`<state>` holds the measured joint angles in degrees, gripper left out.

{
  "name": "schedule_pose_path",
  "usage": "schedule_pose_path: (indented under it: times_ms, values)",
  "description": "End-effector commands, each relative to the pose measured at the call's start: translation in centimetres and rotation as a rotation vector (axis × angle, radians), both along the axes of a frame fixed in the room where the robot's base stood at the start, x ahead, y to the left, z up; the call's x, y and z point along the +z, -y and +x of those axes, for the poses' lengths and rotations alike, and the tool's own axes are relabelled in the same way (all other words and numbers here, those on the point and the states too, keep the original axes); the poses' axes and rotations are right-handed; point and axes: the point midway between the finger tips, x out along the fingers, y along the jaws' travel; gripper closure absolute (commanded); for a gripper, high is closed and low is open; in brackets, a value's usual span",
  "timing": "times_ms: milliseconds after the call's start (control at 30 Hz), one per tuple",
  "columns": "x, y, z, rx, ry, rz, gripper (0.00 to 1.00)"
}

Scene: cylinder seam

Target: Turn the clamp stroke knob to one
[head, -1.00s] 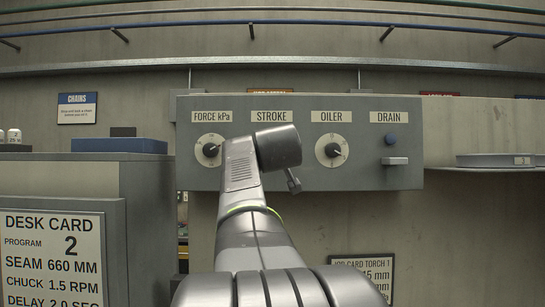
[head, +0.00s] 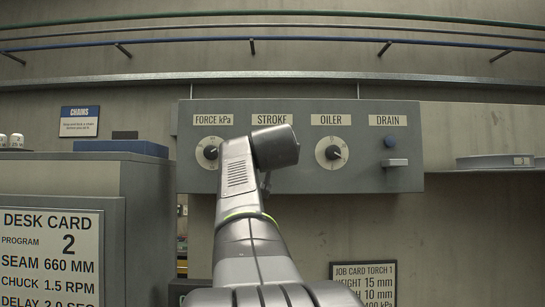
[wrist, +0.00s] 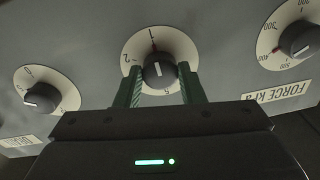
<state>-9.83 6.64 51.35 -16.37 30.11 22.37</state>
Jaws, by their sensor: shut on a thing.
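The stroke knob (wrist: 158,70) is dark and round on a cream dial (wrist: 182,45) in the middle of the wrist view. Its white line points up in the picture, close to the numeral 1. The numeral 2 is at the left of the dial. My gripper (wrist: 162,82) has its two green fingers on either side of the knob, shut on it. In the head view my arm hides the knob and its dial; only the STROKE label (head: 272,119) shows above.
The force knob (head: 211,153) is left of my arm and the oiler knob (head: 333,153) is right of it, both on the same grey panel (head: 300,180). A blue button (head: 389,142) and a light handle (head: 396,163) sit under DRAIN. A desk card (head: 50,260) stands lower left.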

Motion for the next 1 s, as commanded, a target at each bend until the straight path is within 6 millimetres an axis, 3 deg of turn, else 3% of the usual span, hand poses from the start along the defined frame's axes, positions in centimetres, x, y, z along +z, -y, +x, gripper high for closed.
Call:
schedule_pose_path:
  times_ms: [533,567,633,1000]
  values:
    - [-0.02,-0.02,0.02,0.0,-0.001,0.025,0.87]
    - [-0.02,-0.02,0.02,0.0,-0.001,0.025,0.59]
    - [-0.01,-0.02,0.01,0.0,-0.001,0.025,0.45]
    - [-0.04,0.0,-0.37,0.0,0.0,0.024,0.43]
